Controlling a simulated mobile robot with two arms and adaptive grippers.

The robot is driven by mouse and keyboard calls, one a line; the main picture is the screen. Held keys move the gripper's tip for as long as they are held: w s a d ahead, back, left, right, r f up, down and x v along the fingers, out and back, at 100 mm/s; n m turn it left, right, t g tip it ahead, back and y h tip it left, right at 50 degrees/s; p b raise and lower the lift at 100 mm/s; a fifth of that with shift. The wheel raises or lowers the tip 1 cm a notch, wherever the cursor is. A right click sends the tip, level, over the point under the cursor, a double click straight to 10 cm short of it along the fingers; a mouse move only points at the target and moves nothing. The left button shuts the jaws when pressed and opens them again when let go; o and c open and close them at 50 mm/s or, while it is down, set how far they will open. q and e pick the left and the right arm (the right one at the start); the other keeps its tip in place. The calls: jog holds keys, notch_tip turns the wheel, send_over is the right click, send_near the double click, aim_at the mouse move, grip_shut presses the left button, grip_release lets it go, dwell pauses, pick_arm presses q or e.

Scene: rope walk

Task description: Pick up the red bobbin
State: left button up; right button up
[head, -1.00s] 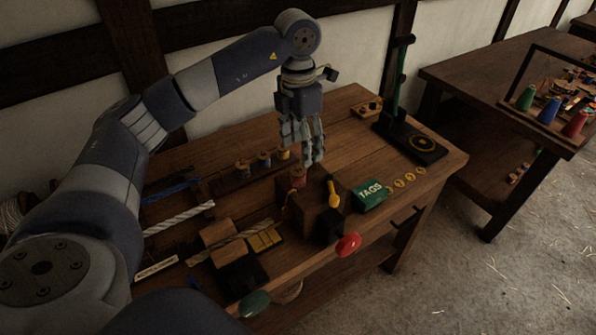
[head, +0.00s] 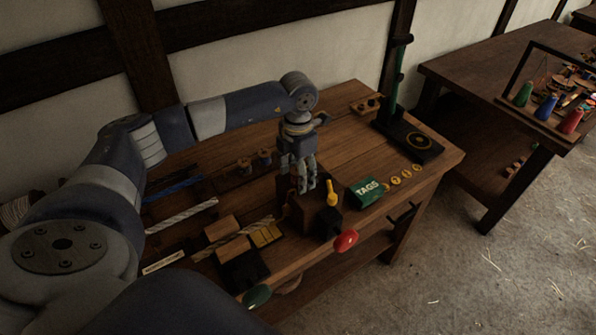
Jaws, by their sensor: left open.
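My left gripper (head: 304,189) is open and points down over the dark wooden block (head: 325,216) at the front of the bench. A small reddish bobbin stood on this block a second ago; the fingers now cover that spot, so I cannot make it out clearly or tell whether they touch it. My right gripper is not in view.
A yellow-handled tool (head: 332,193) stands just right of the fingers, near a green TAGS box (head: 367,193). A red knob (head: 346,241) and a green knob (head: 257,296) sit at the front edge. White rope (head: 182,216) lies at left. The bench's back middle is clear.

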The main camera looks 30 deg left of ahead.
pick_arm(q)
jog(key=c, duration=1)
jog(key=shift+c, duration=0.2)
jog(key=shift+r, duration=0.3)
notch_tip(320, 180, up, 9)
jog(key=b, duration=0.3)
jog(key=shift+f, duration=0.1)
jog(key=shift+r, duration=0.35)
